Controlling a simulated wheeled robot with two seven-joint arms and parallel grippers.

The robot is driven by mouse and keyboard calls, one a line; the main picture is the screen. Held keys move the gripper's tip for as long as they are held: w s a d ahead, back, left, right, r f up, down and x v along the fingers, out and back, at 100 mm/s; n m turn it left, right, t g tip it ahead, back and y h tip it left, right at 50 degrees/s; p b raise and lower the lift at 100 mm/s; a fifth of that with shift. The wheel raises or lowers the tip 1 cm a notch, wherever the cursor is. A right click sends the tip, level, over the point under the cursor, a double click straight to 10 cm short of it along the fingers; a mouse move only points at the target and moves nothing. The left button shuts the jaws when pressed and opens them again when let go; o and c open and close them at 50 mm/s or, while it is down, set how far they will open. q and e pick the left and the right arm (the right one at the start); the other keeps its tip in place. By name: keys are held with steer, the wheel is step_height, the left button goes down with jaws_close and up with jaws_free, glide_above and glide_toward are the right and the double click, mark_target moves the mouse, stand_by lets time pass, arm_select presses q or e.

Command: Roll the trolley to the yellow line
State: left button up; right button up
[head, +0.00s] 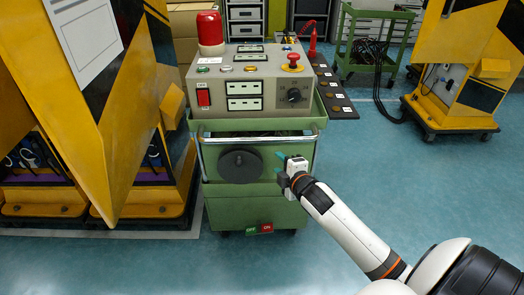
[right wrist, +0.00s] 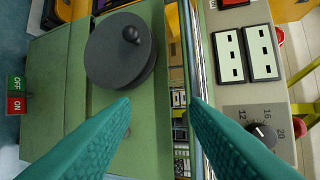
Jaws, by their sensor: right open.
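The trolley is a green cart (head: 224,205) standing upright on the floor, with a grey control box on top. A chrome handle bar (head: 222,140) runs across its near side, and a round dark disc (head: 240,166) sits below the bar. My right gripper (head: 280,168) is open and empty in front of the trolley's right part, a little below the bar. In the right wrist view its teal fingers (right wrist: 160,105) point at the trolley. The bar (right wrist: 191,40) passes close by one fingertip there; I cannot tell whether they touch. My left gripper and the yellow line are not in view.
Yellow-and-black gate panels (head: 95,110) stand close on the trolley's left. Another yellow unit (head: 455,95) stands at the right, with black cables on the floor. A green shelf cart (head: 370,68) stands behind. The teal floor (head: 400,170) right of the trolley is clear.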

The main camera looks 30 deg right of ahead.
mark_target(266, 142)
steer(key=shift+n+t, duration=0.5)
steer(key=shift+n, duration=0.1)
steer(key=w, duration=0.3)
steer(key=w+r+b, duration=0.1)
steer(key=w, duration=0.3)
steer(key=w+d+r+b, duration=0.1)
steer(key=w, duration=0.2)
steer(key=shift+w, duration=0.35)
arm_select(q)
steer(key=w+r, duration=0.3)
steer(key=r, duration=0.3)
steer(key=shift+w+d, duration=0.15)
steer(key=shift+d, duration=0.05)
arm_select(e)
steer(key=shift+w+d, duration=0.1)
steer(key=shift+w, duration=0.45)
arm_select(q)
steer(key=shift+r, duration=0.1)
arm_select(e)
jaws_close()
